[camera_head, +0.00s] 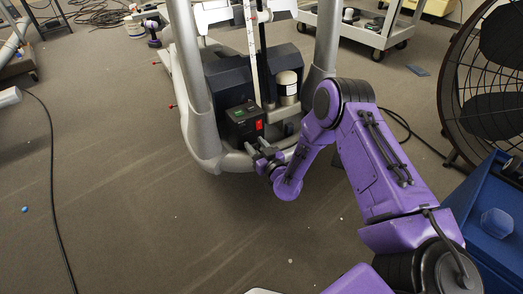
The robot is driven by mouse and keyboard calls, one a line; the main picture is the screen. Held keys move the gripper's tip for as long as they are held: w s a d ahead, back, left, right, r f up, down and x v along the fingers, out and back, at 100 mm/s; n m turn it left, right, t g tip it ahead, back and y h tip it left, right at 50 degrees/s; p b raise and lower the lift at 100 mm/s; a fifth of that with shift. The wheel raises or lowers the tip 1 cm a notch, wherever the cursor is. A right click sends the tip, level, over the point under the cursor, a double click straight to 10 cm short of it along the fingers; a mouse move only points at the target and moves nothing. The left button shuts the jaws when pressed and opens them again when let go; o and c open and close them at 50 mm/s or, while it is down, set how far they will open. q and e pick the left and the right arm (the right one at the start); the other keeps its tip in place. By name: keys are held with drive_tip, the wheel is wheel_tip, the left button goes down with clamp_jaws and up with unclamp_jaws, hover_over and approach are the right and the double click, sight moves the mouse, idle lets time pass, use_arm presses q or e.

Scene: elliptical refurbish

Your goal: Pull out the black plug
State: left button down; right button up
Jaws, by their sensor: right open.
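The grey elliptical machine (205,128) stands on the carpet in front of me. My right gripper (258,152), on the purple arm, is open just below and in front of the switch. The black plug cannot be told apart from the dark box and gripper fingers here. Whether the gripper touches anything is unclear. My left gripper is not in view.
A white cart (352,30) is behind. A black cable (53,165) lies on the left. The carpet at front left is mostly clear.

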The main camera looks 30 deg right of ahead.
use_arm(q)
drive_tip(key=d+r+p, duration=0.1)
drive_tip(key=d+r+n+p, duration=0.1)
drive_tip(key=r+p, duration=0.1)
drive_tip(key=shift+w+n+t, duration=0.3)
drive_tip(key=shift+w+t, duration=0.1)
use_arm(e)
drive_tip(key=s, duration=0.9)
drive_tip(key=shift+s, duration=0.2)
drive_tip(key=shift+r, duration=0.1)
